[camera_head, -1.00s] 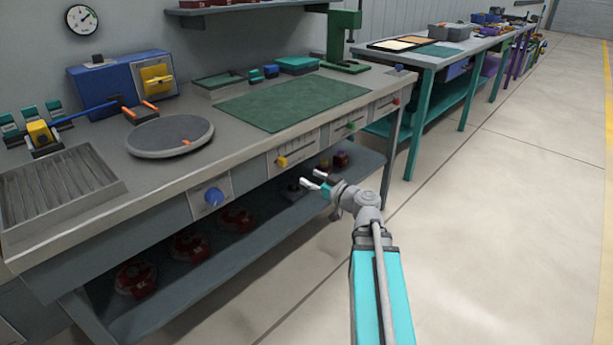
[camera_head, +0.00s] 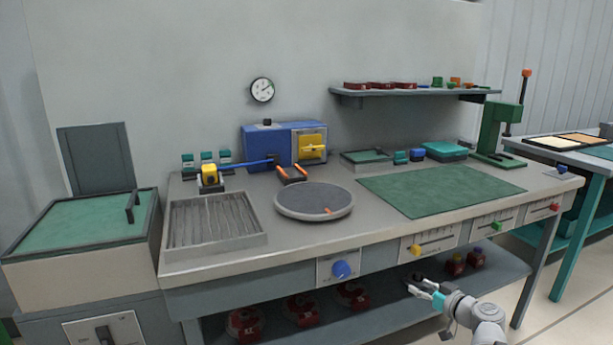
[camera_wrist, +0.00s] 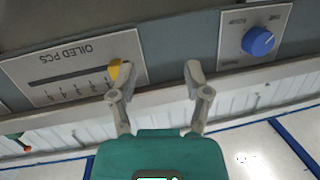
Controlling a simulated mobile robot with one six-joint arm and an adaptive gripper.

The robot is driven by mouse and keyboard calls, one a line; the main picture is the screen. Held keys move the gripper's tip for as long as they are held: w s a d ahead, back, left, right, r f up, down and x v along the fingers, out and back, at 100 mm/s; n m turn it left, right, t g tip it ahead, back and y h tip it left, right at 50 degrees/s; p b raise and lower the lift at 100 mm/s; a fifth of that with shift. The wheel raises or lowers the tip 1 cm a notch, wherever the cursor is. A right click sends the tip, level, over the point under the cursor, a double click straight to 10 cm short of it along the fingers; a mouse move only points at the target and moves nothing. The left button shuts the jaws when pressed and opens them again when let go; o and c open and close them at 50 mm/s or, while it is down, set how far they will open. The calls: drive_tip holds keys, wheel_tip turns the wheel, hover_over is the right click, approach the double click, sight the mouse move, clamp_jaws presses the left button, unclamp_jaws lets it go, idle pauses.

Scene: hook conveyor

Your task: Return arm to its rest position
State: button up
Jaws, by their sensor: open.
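My gripper (camera_head: 426,291) is in front of the workbench (camera_head: 240,258), low at the lower right of the head view, below the bench's front edge. In the wrist view my gripper (camera_wrist: 153,82) has its two fingers spread apart with nothing between them. The bench's front face lies beyond the fingertips, with a panel lettered "OILED PCS" (camera_wrist: 70,82) and a blue knob (camera_wrist: 257,41). The left fingertip overlaps a yellow slider knob (camera_wrist: 116,69) in the picture; I cannot tell whether they touch.
The bench top holds a round turntable (camera_head: 314,201), a green mat (camera_head: 440,189), a ribbed tray (camera_head: 212,224) and a blue box (camera_head: 268,147). Several red items sit on the lower shelf (camera_head: 390,311). A green-topped box (camera_head: 85,218) stands at left. Open floor (camera_head: 590,290) shows at right.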

drive_tip(key=s+a+f+g, duration=0.4)
drive_tip(key=a+f+g, duration=0.35)
drive_tip(key=a, duration=0.35)
drive_tip(key=s+a+f+m+g+h, duration=0.4)
drive_tip(key=s+f+m+g+h, duration=0.15)
drive_tip(key=s+f+h, duration=0.25)
wheel_tip(320, 180, up, 32)
drive_tip(key=p, duration=3.2)
drive_tip(key=shift+s+d+n+g, duration=0.15)
drive_tip(key=shift+d+n+g, duration=0.2)
drive_tip(key=shift+g, duration=0.05)
drive_tip(key=shift+r, duration=0.1)
